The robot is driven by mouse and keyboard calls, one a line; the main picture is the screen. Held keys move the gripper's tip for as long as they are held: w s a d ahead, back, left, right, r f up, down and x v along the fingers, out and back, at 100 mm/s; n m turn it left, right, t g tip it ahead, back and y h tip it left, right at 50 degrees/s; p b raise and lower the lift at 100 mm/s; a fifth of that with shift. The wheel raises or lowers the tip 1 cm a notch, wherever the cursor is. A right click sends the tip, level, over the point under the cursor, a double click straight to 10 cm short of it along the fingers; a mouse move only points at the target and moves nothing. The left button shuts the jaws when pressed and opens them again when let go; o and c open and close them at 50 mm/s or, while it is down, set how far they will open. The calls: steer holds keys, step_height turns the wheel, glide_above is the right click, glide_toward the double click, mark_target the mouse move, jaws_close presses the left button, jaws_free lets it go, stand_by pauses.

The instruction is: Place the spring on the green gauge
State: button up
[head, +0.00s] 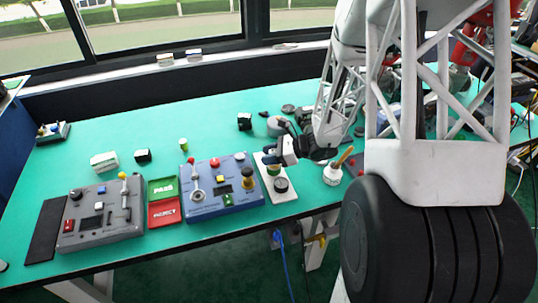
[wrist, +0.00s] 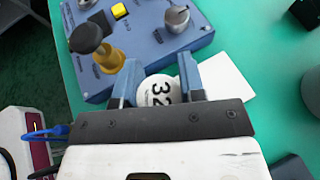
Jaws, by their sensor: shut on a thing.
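My gripper (head: 271,158) is low over a white plate (head: 286,195) just right of the blue panel. In the wrist view its two blue-grey fingers (wrist: 160,76) are shut on a white round piece marked 32 (wrist: 158,91). I cannot tell from its top whether this is the spring. In the head view a green and cream piece (head: 274,170) shows directly below the fingers, and a black round piece (head: 281,185) sits on the plate in front of it. A small green cylinder with a yellowish top (head: 183,144) stands upright behind the blue panel. No coils are clear.
The blue panel (head: 213,207) with knobs and a yellow post is close left of my gripper. PASS (head: 161,188) and REJECT (head: 164,212) trays and a grey panel (head: 104,229) lie further left. A white pot (head: 332,175) stands right.

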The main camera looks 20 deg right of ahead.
steer(key=shift+f, duration=0.1)
steer(key=o, duration=1)
steer(key=shift+c, duration=0.2)
steer(key=shift+d, duration=0.1)
steer(key=v, duration=1.2)
steer(key=s+a+r+n+g+h, duration=0.5)
steer(key=s+a+r+n, duration=0.6)
steer(key=s+a+r, duration=0.1)
steer(key=s+a+r+n+t+h, duration=0.1)
steer(key=s+r+n+t+h, duration=0.1)
steer(key=s+r+n+h, duration=0.5)
steer(key=shift+s+a+r+n+h, duration=0.3)
steer(key=shift+s+r+n, duration=0.95)
steer(key=shift+s+n, duration=1.4)
